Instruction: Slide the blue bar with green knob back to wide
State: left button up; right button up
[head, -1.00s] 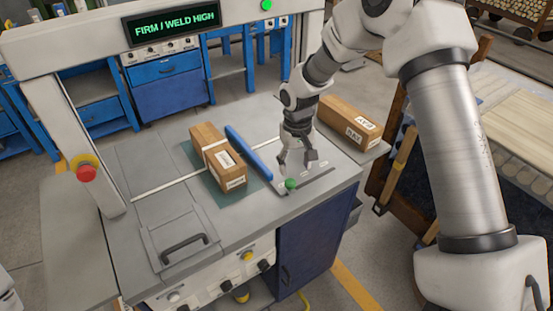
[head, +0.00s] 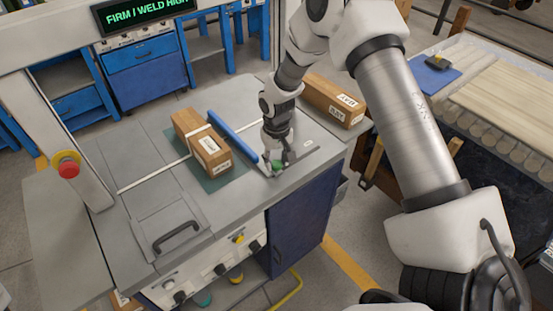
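The blue bar (head: 235,134) lies slantwise on the grey bench top, just right of a wrapped wooden block (head: 203,146) on a dark green mat (head: 223,181). A narrow gap shows between bar and block. The green knob (head: 277,165) is at the bar's near end, beside a dark slotted plate with small labels (head: 303,155). My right gripper (head: 277,161) points down at the knob, with a finger on each side of it. Whether the fingers press on the knob is too small to tell. My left gripper is out of view.
A second labelled block (head: 334,101) lies at the bench's far right. A lidded panel with a black handle (head: 178,236) is at the front left. A red stop button (head: 67,167) sits on the left post. The sign (head: 146,10) reads FIRM / WELD HIGH.

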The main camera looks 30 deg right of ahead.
grip_shut()
jog(key=shift+w, duration=0.1)
jog(key=shift+d, duration=0.15)
jog(key=shift+d, duration=0.25)
jog(key=d, duration=0.5)
jog(key=d+p, duration=0.1)
jog(key=d, duration=0.4)
jog(key=w+d+p, duration=0.1)
jog(key=d, duration=0.4)
jog(key=shift+w, duration=0.1)
jog(key=shift+d, duration=0.2)
jog(key=shift+w+r, duration=0.1)
jog(key=shift+w, duration=0.05)
